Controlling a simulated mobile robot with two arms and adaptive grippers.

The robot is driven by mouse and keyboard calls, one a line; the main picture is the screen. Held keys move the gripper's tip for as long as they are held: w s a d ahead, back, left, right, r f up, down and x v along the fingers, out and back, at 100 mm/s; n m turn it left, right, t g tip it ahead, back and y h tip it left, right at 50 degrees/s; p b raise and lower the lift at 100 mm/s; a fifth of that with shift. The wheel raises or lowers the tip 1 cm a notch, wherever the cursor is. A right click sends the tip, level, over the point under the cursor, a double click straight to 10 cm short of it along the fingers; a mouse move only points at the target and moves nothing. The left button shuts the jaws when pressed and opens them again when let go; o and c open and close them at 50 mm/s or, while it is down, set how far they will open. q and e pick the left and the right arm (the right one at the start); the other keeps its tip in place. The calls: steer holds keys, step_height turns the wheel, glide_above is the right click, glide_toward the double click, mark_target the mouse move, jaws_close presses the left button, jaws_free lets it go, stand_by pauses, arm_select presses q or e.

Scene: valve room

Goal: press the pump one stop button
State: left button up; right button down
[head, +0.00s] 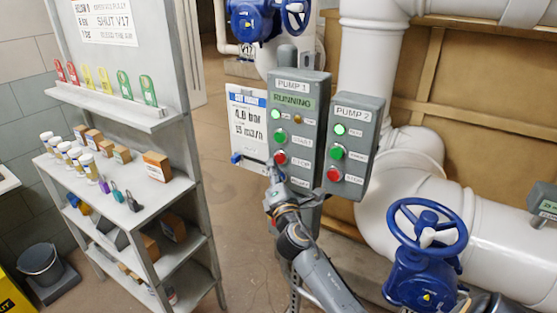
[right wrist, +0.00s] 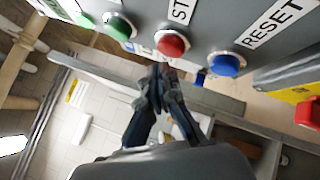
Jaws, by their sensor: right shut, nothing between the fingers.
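The grey PUMP 1 box (head: 300,110) stands in the middle of the head view, with a lit RUNNING display (head: 292,101). Its red stop button (head: 280,157) sits below the green start button (head: 279,136). My right gripper (head: 272,172) is shut and empty, just below and left of the stop button in the head view. In the right wrist view its fingertips (right wrist: 160,72) point at the red stop button (right wrist: 173,44), very close; I cannot tell if they touch. The blue reset button (right wrist: 225,65) is beside it, hidden in the head view. My left gripper is not in view.
The PUMP 2 box (head: 355,145) with its own red button (head: 334,174) adjoins on the right. A paper sheet (head: 248,125) hangs at the left. A shelf unit (head: 150,190) stands left, and a blue valve wheel (head: 428,228) is at the right.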

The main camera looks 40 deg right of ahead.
steer(key=shift+d, duration=0.1)
stand_by(0.4)
steer(key=shift+w+d, duration=0.2)
steer(key=shift+d, duration=0.1)
steer(key=shift+w+d, duration=0.15)
steer(key=shift+d, duration=0.3)
stand_by(0.7)
steer(key=shift+a, duration=0.1)
steer(key=shift+s+a, duration=0.4)
steer(key=shift+a, duration=0.3)
steer(key=shift+s+a, duration=0.3)
steer(key=shift+a, duration=0.5)
steer(key=shift+s+a, duration=0.35)
steer(key=shift+a, duration=0.4)
steer(key=shift+s+a, duration=0.3)
steer(key=shift+a, duration=0.5)
